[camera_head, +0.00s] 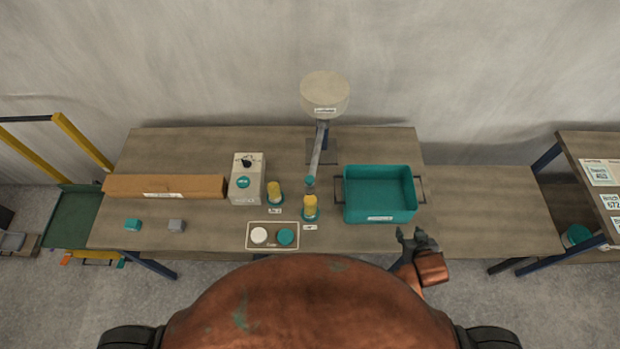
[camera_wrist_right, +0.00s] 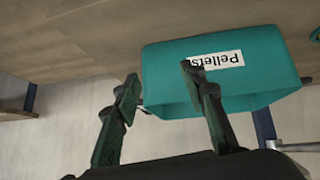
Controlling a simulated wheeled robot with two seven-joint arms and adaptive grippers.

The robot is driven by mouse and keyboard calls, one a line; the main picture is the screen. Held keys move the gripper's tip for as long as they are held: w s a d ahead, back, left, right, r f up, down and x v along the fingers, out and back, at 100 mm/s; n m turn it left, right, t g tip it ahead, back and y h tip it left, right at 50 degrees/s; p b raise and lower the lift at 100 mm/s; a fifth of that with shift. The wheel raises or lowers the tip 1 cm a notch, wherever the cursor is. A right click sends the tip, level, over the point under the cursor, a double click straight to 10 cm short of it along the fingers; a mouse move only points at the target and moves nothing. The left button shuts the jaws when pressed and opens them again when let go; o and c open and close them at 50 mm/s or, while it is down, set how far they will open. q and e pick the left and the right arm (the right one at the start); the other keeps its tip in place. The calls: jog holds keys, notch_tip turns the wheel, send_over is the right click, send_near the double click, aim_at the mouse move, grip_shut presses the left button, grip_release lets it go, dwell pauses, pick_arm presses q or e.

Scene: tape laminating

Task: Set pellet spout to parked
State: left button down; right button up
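The pellet spout (camera_head: 317,155) is a thin grey tube below a pale round hopper (camera_head: 325,95) at the back of the table. It slants toward the front, and its teal tip (camera_head: 310,182) ends just behind a yellow cylinder on a teal base (camera_head: 310,206). I cannot tell whether they touch. No parked mark is readable. My right gripper (camera_head: 412,238) is at the table's front edge, right of and in front of the spout, apart from it. In the right wrist view its fingers (camera_wrist_right: 158,88) are apart and empty. My left gripper is not in view.
A teal bin (camera_head: 380,217) stands right of the spout; its "Pellets" label (camera_wrist_right: 217,60) shows upside down in the wrist view. A second yellow cylinder (camera_head: 274,192), a control box (camera_head: 246,182) and a two-disc panel (camera_head: 272,247) lie left. The table's right extension (camera_head: 490,210) is clear.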

jog(key=w+a+r+n+t+y, duration=0.1)
jog(key=w+a+r+t+y, duration=0.1)
jog(key=w+a+r+t, duration=0.5)
jog(key=n+g+y, duration=0.6)
jog(key=n+y, duration=0.4)
jog(key=y, duration=0.4)
send_near(310, 178)
jog(key=x, duration=0.2)
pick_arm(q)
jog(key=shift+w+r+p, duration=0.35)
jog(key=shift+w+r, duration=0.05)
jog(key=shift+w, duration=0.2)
pick_arm(e)
jog(key=x, duration=0.8)
jog(key=shift+s+a+f, duration=0.1)
jog(key=shift+f, duration=0.15)
jog(key=shift+c, duration=0.2)
grip_shut()
